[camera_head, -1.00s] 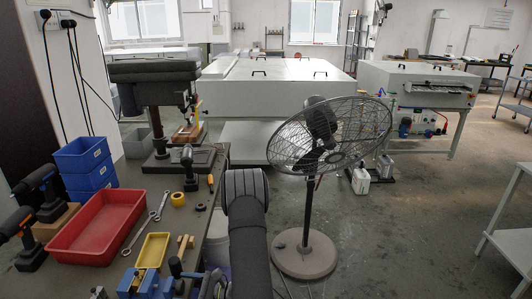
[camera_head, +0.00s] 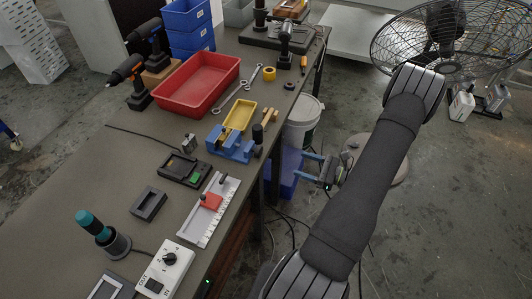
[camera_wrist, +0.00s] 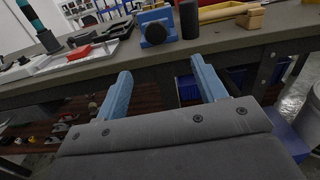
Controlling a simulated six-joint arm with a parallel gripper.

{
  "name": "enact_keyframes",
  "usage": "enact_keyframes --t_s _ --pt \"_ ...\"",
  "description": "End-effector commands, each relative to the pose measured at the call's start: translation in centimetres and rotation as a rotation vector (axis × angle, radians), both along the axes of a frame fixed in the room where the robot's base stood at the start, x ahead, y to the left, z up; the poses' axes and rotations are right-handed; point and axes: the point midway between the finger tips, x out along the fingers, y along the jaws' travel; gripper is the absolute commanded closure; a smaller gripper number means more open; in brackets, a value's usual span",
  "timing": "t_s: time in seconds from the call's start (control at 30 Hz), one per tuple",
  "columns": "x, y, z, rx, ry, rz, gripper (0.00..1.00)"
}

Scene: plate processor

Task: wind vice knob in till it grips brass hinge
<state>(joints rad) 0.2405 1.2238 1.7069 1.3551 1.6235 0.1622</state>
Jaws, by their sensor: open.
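The blue vice (camera_head: 230,145) sits at the bench's front edge in the head view, and it also shows at the top of the wrist view (camera_wrist: 165,14). Its dark round knob (camera_wrist: 154,34) faces my gripper in the wrist view. A dark upright cylinder (camera_wrist: 189,20) stands just right of the knob. The brass hinge cannot be made out clearly at the vice jaws. My gripper (camera_head: 301,165) is open and empty, off the bench's front edge, right of the vice and apart from it. In the wrist view, its blue fingers (camera_wrist: 160,68) are spread below the knob.
A yellow tray (camera_head: 240,115) and wooden blocks (camera_head: 269,116) lie behind the vice, with a red tray (camera_head: 198,87) further back. A black device (camera_head: 184,170) and a white rail with a red slider (camera_head: 213,209) lie nearer. A white bucket (camera_head: 303,125) stands beside the bench.

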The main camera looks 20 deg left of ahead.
Motion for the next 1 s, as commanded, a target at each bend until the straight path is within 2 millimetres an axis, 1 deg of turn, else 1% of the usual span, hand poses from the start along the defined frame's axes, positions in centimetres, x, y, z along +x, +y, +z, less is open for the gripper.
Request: enact_keyframes --t_s 0.03,0.13,0.23,0.33,0.47,1.0 --pt "-0.1 -1.3 -0.1 -0.003 0.013 0.001 0.36" --pt "-0.4 -2.6 -0.1 -0.005 0.036 0.014 0.36" --pt "-0.5 -2.8 -0.1 -0.006 0.045 0.02 0.36" --pt "-0.6 -2.0 -0.1 -0.006 0.046 0.023 0.36" --pt "-0.6 0.0 -0.1 -0.006 0.046 0.024 0.36" --pt "-0.6 10.1 -0.1 -0.007 0.044 0.023 0.36"
